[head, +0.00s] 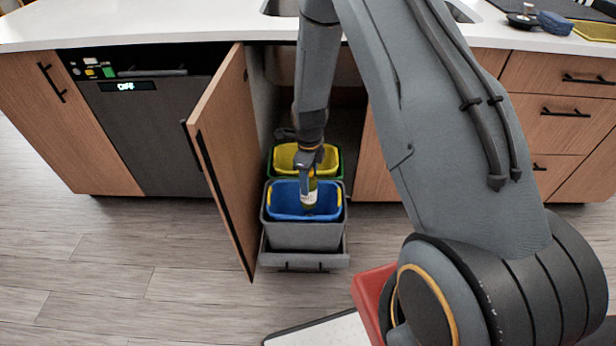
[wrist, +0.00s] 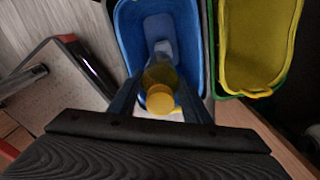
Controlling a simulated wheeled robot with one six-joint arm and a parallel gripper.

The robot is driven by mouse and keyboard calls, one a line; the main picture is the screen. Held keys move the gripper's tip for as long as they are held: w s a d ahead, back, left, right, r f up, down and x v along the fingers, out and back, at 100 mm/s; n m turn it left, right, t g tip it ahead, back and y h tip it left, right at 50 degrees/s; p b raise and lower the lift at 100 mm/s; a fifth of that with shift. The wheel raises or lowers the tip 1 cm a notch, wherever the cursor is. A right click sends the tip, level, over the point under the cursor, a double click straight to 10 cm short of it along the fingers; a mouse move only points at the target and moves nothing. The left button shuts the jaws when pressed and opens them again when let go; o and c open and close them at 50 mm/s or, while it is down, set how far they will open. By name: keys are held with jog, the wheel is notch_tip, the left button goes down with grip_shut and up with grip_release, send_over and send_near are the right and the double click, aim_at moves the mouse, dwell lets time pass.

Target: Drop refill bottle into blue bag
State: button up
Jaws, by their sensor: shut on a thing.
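The refill bottle (head: 310,196) is yellow-green with a pale label. My gripper (head: 307,168) is shut on its upper part and holds it upright over the blue bag (head: 283,200), which lines the front grey bin. In the wrist view the bottle (wrist: 160,74) shows its yellow cap between the two fingers (wrist: 161,104), with the blue bag (wrist: 128,42) around and below it. The bottle's lower end appears within the bag's opening. A pale shape beyond the bottle is too dim to tell apart from its label.
A yellow-lined green bin (head: 283,160) stands directly behind the grey bin (head: 300,236). An open cabinet door (head: 226,150) stands close on the left. The white countertop (head: 180,22) is above.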

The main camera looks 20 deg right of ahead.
jog(key=shift+f, duration=0.4)
jog(key=o, duration=1.6)
jog(key=shift+c, duration=0.2)
notch_tip(320, 180, up, 6)
jog(key=shift+r, duration=0.9)
